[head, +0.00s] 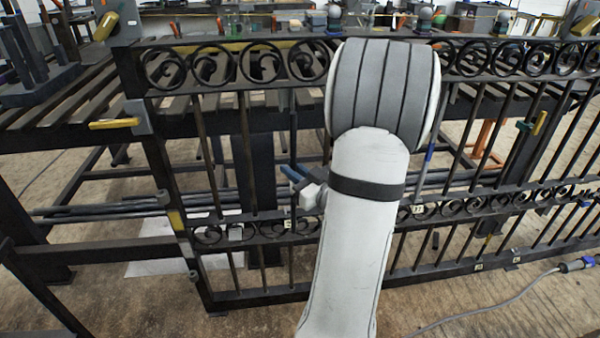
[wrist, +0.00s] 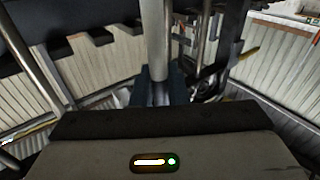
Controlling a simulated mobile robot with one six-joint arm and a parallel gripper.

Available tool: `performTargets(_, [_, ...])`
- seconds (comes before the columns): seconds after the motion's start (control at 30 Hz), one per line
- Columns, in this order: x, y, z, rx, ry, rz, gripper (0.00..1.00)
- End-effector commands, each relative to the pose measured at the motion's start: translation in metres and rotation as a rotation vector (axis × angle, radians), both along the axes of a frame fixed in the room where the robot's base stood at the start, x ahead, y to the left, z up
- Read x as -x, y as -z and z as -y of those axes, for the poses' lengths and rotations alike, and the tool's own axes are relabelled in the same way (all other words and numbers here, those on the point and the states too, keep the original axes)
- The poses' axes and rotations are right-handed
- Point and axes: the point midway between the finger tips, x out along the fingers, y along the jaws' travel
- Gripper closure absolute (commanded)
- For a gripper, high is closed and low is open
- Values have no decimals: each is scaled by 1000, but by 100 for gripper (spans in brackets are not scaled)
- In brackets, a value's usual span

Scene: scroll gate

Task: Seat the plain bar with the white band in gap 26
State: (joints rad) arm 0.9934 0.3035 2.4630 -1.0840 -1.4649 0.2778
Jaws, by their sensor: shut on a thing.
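The dark scroll gate (head: 250,294) fills the middle of the head view, with scroll rows at top and middle and upright bars between. My gripper (head: 291,173) is at the left of my white arm, in front of the gate. In the wrist view its blue fingers (wrist: 158,90) are shut on an upright, plain grey bar (wrist: 153,40). I cannot make out a white band on it, and its lower end is hidden behind the gripper body. I cannot tell which gap is 26.
My arm hides the gate's centre. Yellow-handled latches (head: 114,124) are on the left post. A slatted bench (head: 60,110) stands behind the gate, with a cluttered worktop farther back. A grey cable (head: 500,308) lies on the floor at right. The front floor is mostly clear.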

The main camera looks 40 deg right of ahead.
Motion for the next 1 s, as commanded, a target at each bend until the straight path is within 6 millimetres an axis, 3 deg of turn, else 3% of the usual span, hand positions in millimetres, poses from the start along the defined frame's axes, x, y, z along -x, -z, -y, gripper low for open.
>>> performTargets(1.0, [-57, 2, 36, 1, 2, 3, 100])
